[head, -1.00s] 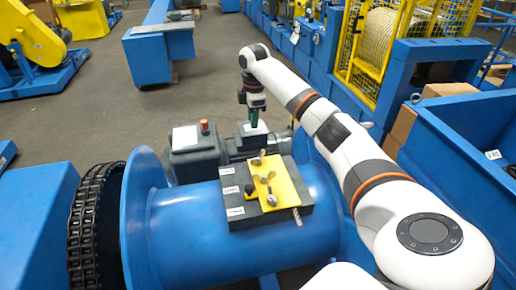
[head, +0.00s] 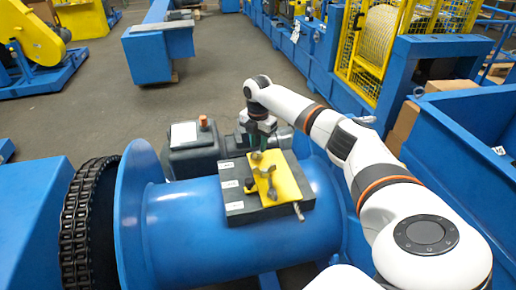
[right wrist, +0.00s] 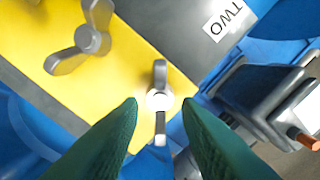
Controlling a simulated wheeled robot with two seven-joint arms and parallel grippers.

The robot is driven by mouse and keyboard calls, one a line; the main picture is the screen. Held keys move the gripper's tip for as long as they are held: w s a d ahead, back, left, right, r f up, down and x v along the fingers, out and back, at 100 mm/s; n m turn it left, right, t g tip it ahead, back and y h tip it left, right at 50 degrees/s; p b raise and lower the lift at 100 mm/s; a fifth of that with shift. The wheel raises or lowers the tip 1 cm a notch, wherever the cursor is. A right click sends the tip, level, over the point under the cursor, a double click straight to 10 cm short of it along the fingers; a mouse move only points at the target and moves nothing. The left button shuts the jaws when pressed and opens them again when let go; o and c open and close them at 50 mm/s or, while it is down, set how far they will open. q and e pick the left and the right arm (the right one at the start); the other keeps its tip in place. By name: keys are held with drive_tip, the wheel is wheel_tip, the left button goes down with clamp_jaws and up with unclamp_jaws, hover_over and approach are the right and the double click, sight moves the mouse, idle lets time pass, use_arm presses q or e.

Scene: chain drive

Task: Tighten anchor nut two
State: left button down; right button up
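A yellow plate (head: 287,184) lies on a dark block (head: 240,213) on top of the blue drum. In the right wrist view a grey wing nut (right wrist: 161,75) stands on the plate's edge, nearest the TWO label (right wrist: 228,18). My right gripper (right wrist: 160,102) is open, its green fingertips on either side of this nut, with a gap visible on both sides. A second wing nut (right wrist: 88,40) sits apart to the upper left. In the head view my right gripper (head: 258,152) is over the plate's far end and partly hides the nut there. My left gripper is not in view.
A grey motor unit (head: 193,153) with an orange-topped part (head: 204,121) stands just behind the block. A black chain (head: 78,225) wraps a wheel at the drum's left. Blue machine walls stand at the right.

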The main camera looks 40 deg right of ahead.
sight(258, 153)
drive_tip(key=shift+f, duration=1.4)
drive_tip(key=shift+c, duration=0.5)
drive_tip(key=c, duration=0.5)
drive_tip(key=shift+r+m+p, duration=0.2)
drive_tip(key=shift+m+p, duration=0.4)
drive_tip(key=shift+p, duration=0.25)
drive_tip(key=shift+c, duration=0.2)
drive_tip(key=shift+m+p, duration=1.9)
drive_tip(key=shift+m, duration=0.3)
drive_tip(key=shift+f+m+p, duration=0.15)
drive_tip(key=shift+m+p, duration=0.55)
drive_tip(key=shift+m, duration=0.6)
